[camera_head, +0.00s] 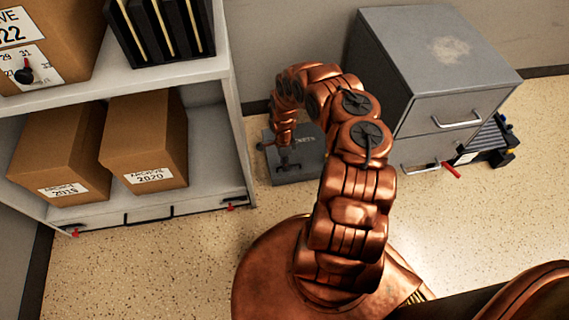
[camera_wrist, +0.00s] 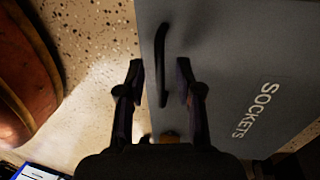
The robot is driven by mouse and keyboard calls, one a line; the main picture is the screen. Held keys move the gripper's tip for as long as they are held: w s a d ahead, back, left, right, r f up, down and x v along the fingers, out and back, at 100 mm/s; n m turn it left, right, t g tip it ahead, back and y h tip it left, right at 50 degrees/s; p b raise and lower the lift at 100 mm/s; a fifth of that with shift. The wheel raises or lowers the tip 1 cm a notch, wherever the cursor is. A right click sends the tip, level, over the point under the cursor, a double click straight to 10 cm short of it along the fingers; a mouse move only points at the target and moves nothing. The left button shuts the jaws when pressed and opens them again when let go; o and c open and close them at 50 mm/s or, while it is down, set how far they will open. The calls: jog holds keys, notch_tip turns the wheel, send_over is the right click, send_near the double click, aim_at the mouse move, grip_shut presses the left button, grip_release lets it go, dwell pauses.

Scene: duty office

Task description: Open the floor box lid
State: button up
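The grey floor box (camera_head: 308,152) sits on the floor between the shelf and the filing cabinet, partly hidden by my arm. Its flat grey lid (camera_wrist: 235,65) is marked SOCKETS and looks closed. A black bar handle (camera_wrist: 163,50) stands along one edge of the lid in the wrist view. My gripper (camera_wrist: 160,82) is open over that edge, with one finger on each side of the handle's line. I see gaps between the fingers and the handle; contact cannot be told. In the head view my gripper (camera_head: 288,166) points down at the box.
A white shelf (camera_head: 215,195) with archive boxes (camera_head: 145,140) stands at the left. A grey filing cabinet (camera_head: 440,75) stands at the right, with a blue-black item (camera_head: 488,140) beside it. Speckled floor (camera_head: 150,265) is clear in front. A small brass-coloured part (camera_wrist: 170,137) shows near the handle.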

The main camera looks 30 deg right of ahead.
jog(key=shift+c, duration=0.2)
grip_shut()
dwell(0.6)
